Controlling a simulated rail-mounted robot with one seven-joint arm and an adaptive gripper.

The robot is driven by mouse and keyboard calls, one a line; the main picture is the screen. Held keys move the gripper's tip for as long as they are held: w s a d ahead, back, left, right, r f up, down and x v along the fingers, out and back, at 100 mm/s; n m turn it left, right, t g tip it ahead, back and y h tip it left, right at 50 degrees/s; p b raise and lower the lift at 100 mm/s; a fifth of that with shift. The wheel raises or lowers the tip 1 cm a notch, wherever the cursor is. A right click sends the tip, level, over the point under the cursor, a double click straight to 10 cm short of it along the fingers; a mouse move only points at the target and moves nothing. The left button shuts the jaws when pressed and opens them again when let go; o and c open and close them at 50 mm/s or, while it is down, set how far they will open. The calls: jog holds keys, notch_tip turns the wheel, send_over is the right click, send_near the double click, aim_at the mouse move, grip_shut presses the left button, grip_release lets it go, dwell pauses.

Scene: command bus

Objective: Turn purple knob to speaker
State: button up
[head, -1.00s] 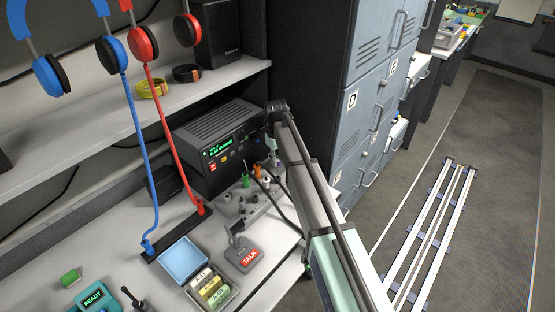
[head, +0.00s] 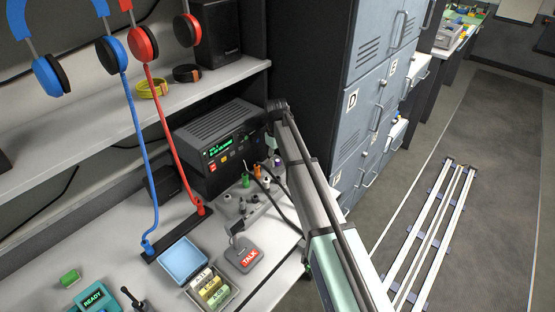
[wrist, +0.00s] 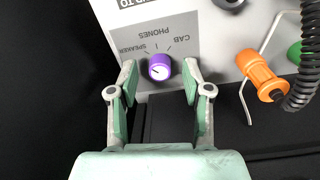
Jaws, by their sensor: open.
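The purple knob (wrist: 159,67) with a white pointer mark sits on a grey panel in the wrist view. The labels SPEAKER (wrist: 132,49), PHONES and CAB appear upside down around it, with SPEAKER to its upper left. I cannot tell exactly which label the pointer meets. My gripper (wrist: 160,76) is open, with one green finger on each side of the knob; contact cannot be made out.
In the wrist view an orange plug (wrist: 260,75) and a black coiled cord (wrist: 305,60) lie to the right. In the head view several plugs, a TALK microphone (head: 244,257) and a blue tray (head: 183,262) stand on the desk. Lockers (head: 368,100) are close on the right.

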aim_at(277, 161)
notch_tip(277, 161, up, 12)
jog(key=shift+s+a+f, duration=0.15)
jog(key=shift+f, duration=0.1)
dwell(0.4)
